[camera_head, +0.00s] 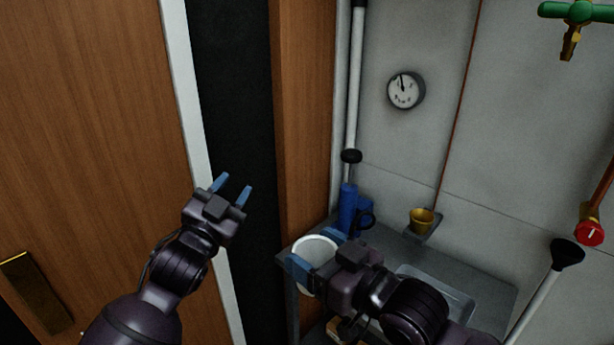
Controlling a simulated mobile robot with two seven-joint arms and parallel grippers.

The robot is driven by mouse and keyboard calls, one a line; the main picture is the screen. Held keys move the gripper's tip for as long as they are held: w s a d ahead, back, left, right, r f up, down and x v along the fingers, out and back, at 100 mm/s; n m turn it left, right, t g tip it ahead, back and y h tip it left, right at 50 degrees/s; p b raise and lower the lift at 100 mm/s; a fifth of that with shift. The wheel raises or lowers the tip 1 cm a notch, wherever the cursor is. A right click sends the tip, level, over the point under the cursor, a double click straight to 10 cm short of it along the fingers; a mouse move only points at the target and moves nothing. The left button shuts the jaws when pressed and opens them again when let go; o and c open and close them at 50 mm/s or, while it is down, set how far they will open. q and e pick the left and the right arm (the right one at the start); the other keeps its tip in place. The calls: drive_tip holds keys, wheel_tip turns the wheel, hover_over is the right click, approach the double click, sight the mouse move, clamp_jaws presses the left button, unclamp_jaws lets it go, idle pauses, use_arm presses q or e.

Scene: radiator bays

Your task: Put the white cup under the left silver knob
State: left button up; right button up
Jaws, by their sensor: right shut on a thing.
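The white cup (317,249) is at the left end of a grey metal table, seen from above with its round opening showing. My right gripper (314,253) is shut on it, with one blue finger on each side of the cup. I cannot tell whether the cup touches the tabletop or is held above it. My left gripper (232,188) is open and empty, in front of the dark gap beside the wooden panel. No silver knob is in view.
A plunger (567,254), red valve (590,233), green tap (580,12) and gauge (406,90) are farther right or above.

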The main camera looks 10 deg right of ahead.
use_arm(q)
drive_tip(key=s+d+r+m+g+h, duration=0.2)
drive_tip(key=d+r+m+g+h, duration=0.2)
drive_tip(key=d+r+m+h, duration=0.35)
drive_tip(key=s+d+r+m+g+h, duration=0.2)
drive_tip(key=d+r+m+g+h, duration=0.3)
drive_tip(key=r+m, duration=0.45)
drive_tip(key=s+d+r+m+g+y, duration=0.3)
drive_tip(key=s+d+r+m+g, duration=0.4)
drive_tip(key=s+d+m+g, duration=0.7)
drive_tip(key=m+t+y, duration=0.3)
drive_tip(key=m+y, duration=0.5)
drive_tip(key=y, duration=1.1)
hover_over(310, 254)
wheel_tip(310, 254, down, 17)
wheel_tip(310, 254, down, 12)
drive_tip(key=shift+r, duration=0.25)
